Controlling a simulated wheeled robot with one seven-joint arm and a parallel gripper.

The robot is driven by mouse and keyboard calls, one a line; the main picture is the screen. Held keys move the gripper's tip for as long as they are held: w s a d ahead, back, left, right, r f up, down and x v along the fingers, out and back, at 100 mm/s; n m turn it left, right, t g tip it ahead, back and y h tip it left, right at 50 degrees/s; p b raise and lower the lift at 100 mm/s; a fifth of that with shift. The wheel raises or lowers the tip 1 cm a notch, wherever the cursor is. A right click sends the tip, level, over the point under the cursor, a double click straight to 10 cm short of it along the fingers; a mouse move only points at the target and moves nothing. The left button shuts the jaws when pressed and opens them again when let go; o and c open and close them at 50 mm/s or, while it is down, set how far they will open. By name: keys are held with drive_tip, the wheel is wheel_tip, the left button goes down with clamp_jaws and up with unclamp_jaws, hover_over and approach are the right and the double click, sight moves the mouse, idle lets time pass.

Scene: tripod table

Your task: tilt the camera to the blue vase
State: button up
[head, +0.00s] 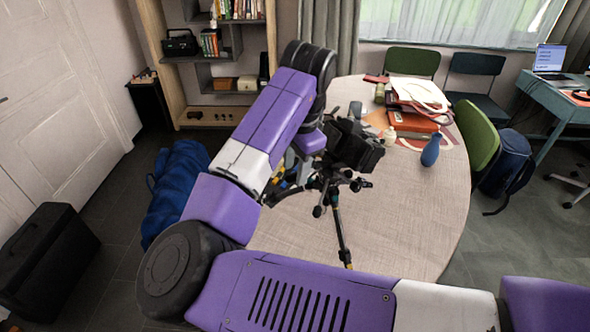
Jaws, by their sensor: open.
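The black camera (357,147) sits on top of a dark tripod (338,225) at the middle of the round table (415,235). The blue vase (431,150) stands upright on the table, to the right of the camera. My gripper (289,172) is just left of the camera and tripod head, partly hidden behind my purple and white arm. It is open. Its fingertips are hard to make out, and I cannot tell whether they touch the tripod or camera.
Behind the vase are a small white bottle (390,134), an orange-red box (411,122) and papers (418,93). Green chairs (478,138) stand around the table. A blue bag (176,185) lies on the floor at left. The table's right front is clear.

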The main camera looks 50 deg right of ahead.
drive_tip(key=shift+w+f, duration=0.1)
drive_tip(key=shift+f, duration=0.6)
clamp_jaws()
idle(1.0)
